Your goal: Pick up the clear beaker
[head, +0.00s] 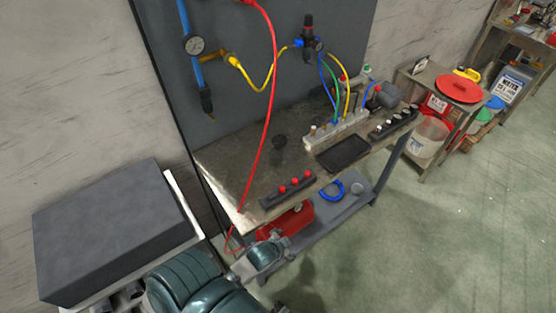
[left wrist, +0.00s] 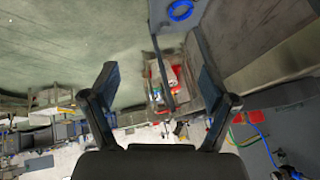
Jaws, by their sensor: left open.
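I cannot make out a clear beaker for certain in either view. My left gripper (left wrist: 153,60) shows in the left wrist view with its two dark fingers spread wide apart and nothing between them. It is in free air, with floor and a bench beyond it. In the head view, teal links of my own arm reach in along the bottom, in front of the workbench (head: 235,160); no gripper fingers can be picked out there. My right gripper is in neither view.
The workbench carries a black tray (head: 343,154), a red-knobbed block (head: 289,189) and a white manifold (head: 336,133) with coloured hoses. A red hose (head: 263,140) hangs across its front. A dark grey block (head: 110,230) stands left. Green floor (head: 450,230) is open at right.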

